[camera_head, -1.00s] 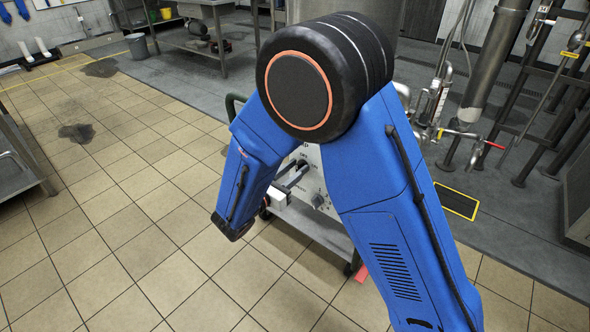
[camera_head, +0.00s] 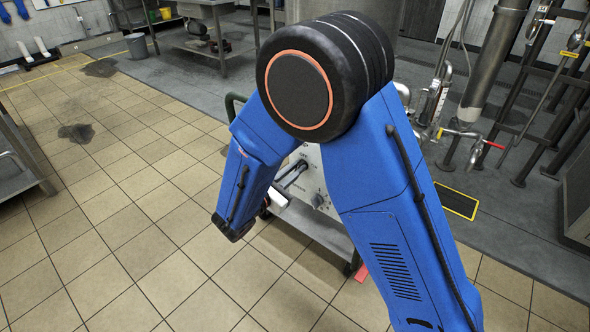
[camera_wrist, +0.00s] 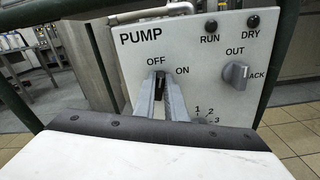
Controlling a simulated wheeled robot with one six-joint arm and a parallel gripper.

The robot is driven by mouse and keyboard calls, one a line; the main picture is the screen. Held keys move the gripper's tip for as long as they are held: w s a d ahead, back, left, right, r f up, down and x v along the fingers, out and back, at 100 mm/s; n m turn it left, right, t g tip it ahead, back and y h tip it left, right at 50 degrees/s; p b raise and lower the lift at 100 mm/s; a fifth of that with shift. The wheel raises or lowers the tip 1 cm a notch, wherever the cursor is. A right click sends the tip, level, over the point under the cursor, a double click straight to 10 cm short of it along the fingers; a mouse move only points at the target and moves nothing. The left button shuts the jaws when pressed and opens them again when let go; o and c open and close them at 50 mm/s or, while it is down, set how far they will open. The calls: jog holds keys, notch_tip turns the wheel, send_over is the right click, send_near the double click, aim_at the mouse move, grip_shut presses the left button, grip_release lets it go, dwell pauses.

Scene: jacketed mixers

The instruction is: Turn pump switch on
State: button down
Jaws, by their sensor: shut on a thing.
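The pump panel (camera_wrist: 215,75) is a pale plate marked PUMP, with OFF and ON labels around its switch. The dark pump switch (camera_wrist: 160,84) sits just below the OFF label, and most of it is hidden between the fingers. My gripper (camera_wrist: 168,84) is shut on the switch, with one grey finger on each side. The switch's exact angle is hard to tell; its visible part looks near upright. In the head view the panel (camera_head: 316,178) shows partly behind my arm, with my gripper (camera_head: 294,176) against its front.
A second grey knob (camera_wrist: 236,74) marked OUT sits to the right, below the RUN and DRY lamps (camera_wrist: 231,24). A dark green rail (camera_wrist: 280,50) runs beside the panel. Tiled floor (camera_head: 120,220) at left is clear.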

jog(key=m, duration=1)
jog(key=shift+s+d+f+m, duration=0.2)
jog(key=shift+d+f+m, duration=0.05)
jog(key=shift+f+m, duration=0.1)
dwell(0.4)
jog(key=c, duration=1.8)
grip_release()
jog(key=v, duration=1.7)
jog(key=shift+s, duration=0.2)
jog(key=shift+a, duration=0.15)
